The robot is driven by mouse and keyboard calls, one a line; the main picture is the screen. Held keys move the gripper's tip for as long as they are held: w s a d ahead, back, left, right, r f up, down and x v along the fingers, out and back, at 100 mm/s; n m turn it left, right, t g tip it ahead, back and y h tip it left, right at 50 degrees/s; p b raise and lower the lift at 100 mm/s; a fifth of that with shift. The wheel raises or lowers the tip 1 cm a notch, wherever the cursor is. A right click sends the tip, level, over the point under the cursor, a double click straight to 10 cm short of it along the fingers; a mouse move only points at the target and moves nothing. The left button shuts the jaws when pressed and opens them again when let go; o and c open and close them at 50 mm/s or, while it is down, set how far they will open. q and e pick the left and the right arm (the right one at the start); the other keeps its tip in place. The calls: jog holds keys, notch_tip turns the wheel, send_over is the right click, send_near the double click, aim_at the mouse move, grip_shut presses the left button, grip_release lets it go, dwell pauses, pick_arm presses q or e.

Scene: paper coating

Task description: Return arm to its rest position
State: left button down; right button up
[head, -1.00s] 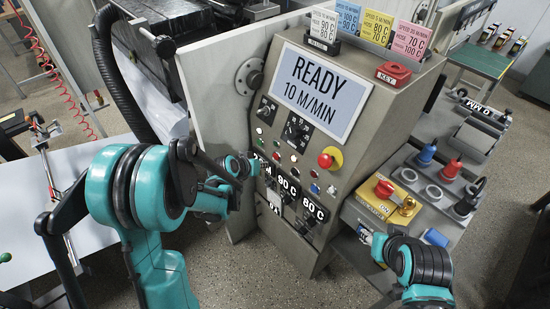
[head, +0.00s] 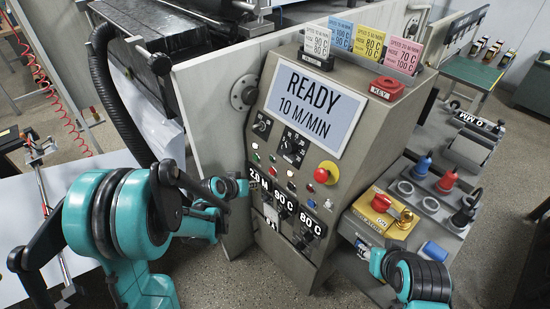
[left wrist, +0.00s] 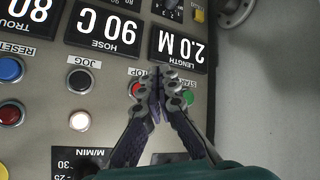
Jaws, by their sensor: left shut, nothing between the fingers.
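My left gripper (head: 226,188) is in front of the left edge of the grey control panel (head: 262,215), close to the 2.0 M length display (head: 261,185). In the left wrist view its fingers (left wrist: 158,78) are shut with nothing between them. They appear over the panel by the length display (left wrist: 180,48) and partly cover the stop and start buttons. Contact with the panel cannot be told. My right arm is at the lower right of the head view. Its gripper (head: 372,259) is small and partly hidden near the yellow indicator box, and its finger state is unclear.
The panel carries a READY 10 M/MIN screen (head: 314,98), a red emergency button (head: 322,175) and several knobs. A yellow indicator box (head: 372,214) and a tray with coloured plugs (head: 447,182) stand at the right. A black hose (head: 110,95) runs down behind my left arm.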

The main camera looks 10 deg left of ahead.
pick_arm(q)
jog(key=s+r+y, duration=0.1)
jog(key=s+r, duration=0.4)
jog(key=s, duration=0.7)
jog(key=s+r+g+y, duration=0.1)
jog(key=s+r, duration=0.5)
jog(key=s, duration=0.6)
jog(key=shift+d+g+y, duration=0.3)
jog(key=shift+d+y, duration=0.1)
jog(key=shift+y, duration=0.2)
dwell(0.3)
